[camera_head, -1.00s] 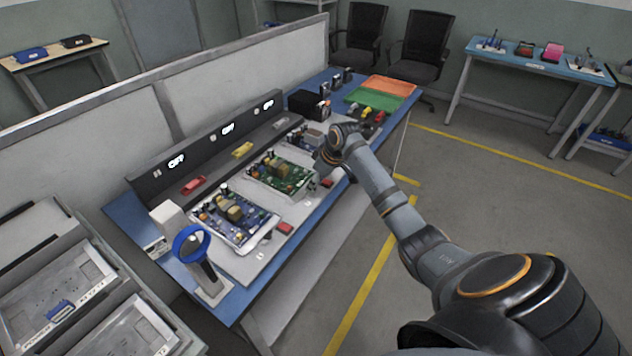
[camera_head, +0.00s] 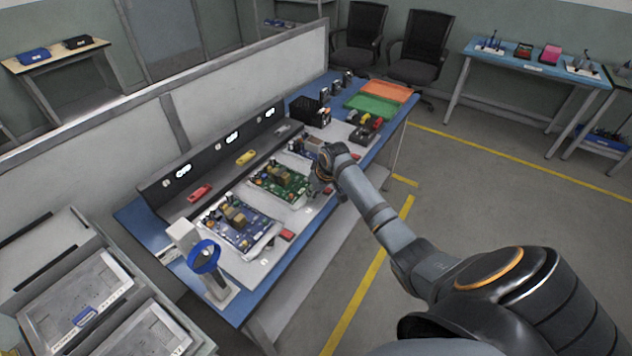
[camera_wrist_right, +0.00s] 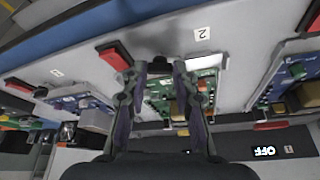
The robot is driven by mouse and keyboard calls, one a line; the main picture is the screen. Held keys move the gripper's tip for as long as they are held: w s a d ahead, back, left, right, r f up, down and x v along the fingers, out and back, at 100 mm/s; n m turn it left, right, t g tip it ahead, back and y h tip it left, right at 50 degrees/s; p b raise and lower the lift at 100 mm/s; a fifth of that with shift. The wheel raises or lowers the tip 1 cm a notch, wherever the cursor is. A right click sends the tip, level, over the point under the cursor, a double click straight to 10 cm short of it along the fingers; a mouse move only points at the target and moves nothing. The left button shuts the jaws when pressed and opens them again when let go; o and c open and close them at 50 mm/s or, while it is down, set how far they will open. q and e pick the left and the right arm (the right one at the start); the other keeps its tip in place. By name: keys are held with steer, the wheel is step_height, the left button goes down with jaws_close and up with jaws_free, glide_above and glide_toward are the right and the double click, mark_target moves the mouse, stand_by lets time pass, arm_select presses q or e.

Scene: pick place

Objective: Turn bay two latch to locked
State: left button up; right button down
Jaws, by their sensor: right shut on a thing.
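The bay two board (camera_head: 280,182) is green with tan parts, the middle of a row on the blue bench. My right gripper (camera_head: 316,188) is low at its front right edge. In the wrist view the right gripper (camera_wrist_right: 157,68) is shut on a small dark piece, the bay two latch (camera_wrist_right: 159,63), mostly hidden by the fingers. The printed label "2" (camera_wrist_right: 202,34) is to its right, and a red block (camera_wrist_right: 114,56) is beside the left finger. The green board (camera_wrist_right: 205,80) shows behind the fingers. The latch's exact angle cannot be told. My left gripper is out of view.
A blue board (camera_head: 238,222) is nearer and another (camera_head: 304,148) farther. A grey console (camera_head: 215,160) with lit displays runs behind; one display (camera_wrist_right: 265,153) reads OFF. A blue ring on a stand (camera_head: 204,256) is at the near end, green and orange trays (camera_head: 372,103) at the far end.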

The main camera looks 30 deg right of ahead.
steer(key=m+p, duration=0.1)
steer(key=m+h+p, duration=0.1)
steer(key=p, duration=0.1)
steer(key=m+p, duration=0.1)
steer(key=shift+a+r+m, duration=0.25)
steer(key=shift+r+m, duration=0.15)
steer(key=shift+w+f+m+h+p, duration=0.1)
steer(key=shift+m+h+p, duration=0.5)
steer(key=shift+m+p, duration=0.35)
steer(key=shift+a+f+m+g+h+p, duration=0.1)
steer(key=shift+m+g+h+p, duration=0.3)
steer(key=shift+m, duration=0.45)
steer(key=m, duration=0.2)
steer(key=shift+w+a+f+m+g+h, duration=0.1)
steer(key=shift+w+m+g+h, duration=0.05)
steer(key=shift+m+g+h, duration=0.15)
steer(key=shift+w+m+g+h, duration=0.1)
steer(key=shift+m+g+h, duration=0.2)
steer(key=shift+m, duration=0.7)
steer(key=shift+w+m+g+h, duration=0.1)
steer(key=shift+m+g, duration=0.3)
steer(key=shift+m, duration=0.6)
steer(key=c, duration=1)
jaws_free()
steer(key=shift+s, duration=0.1)
steer(key=shift+c, duration=0.2)
